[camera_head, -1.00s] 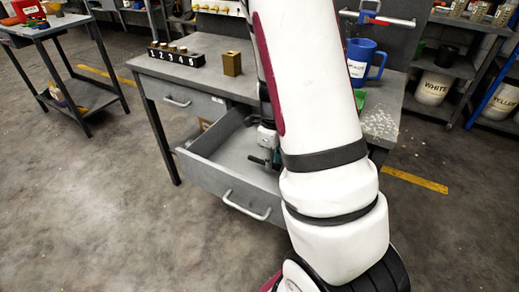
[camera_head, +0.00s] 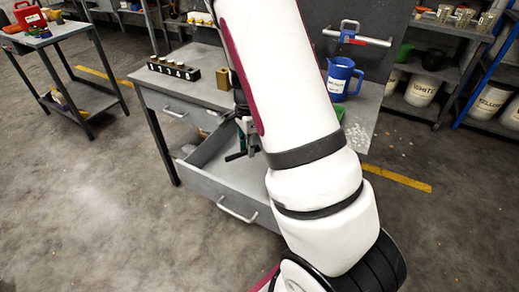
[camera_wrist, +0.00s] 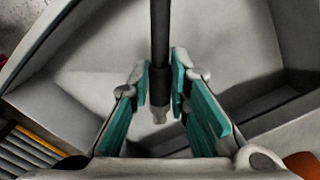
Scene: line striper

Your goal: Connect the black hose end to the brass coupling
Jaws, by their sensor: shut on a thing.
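A black hose-like piece with a pale grey metal tip (camera_wrist: 160,80) runs from the top of the wrist view down between the teal finger pads. My gripper (camera_wrist: 168,95) is shut on it over the open drawer. In the head view my gripper (camera_head: 247,140) is partly hidden by my arm, and the dark piece (camera_head: 236,157) sticks out to its left. A brass-coloured block (camera_head: 222,78) stands on the bench top, left of my arm. I cannot tell which brass piece is the coupling.
The grey drawer (camera_head: 215,190) is pulled out below my gripper. A blue pitcher (camera_head: 340,78) stands on the bench (camera_head: 205,92) right of my arm. A side table (camera_head: 50,38) is at the far left. Shelves with white buckets (camera_head: 423,90) are at the right.

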